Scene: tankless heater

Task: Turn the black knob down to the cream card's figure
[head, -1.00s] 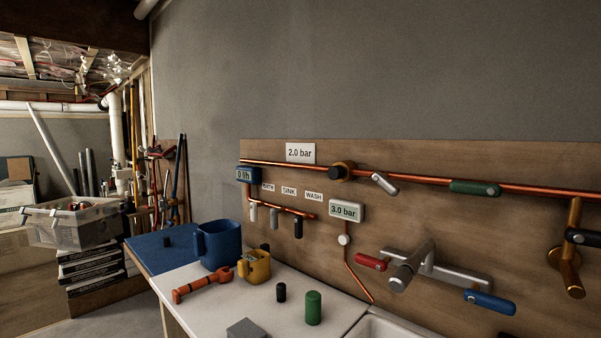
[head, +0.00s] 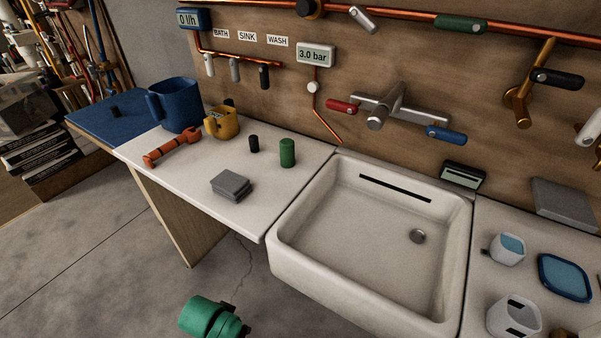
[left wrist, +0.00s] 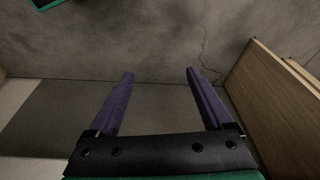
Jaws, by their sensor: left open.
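The black knob (head: 311,8) with a brass-coloured body sits on the copper pipe at the top edge of the head view, partly cut off. The pressure display (head: 316,56) below it reads 3.0 bar. The cream card, which read 2.0 bar one second ago, is out of view above. My left gripper (left wrist: 160,72) shows in the left wrist view with its two purple fingers apart and nothing between them, above the grey floor and far from the knob. My right gripper is not in view.
A counter (head: 200,165) holds a blue mug (head: 183,108), a yellow cup (head: 222,124), an orange tool (head: 172,149) and small cylinders. A white sink (head: 350,225) stands right of it. Several valve levers stick out from the board. The floor in front is clear.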

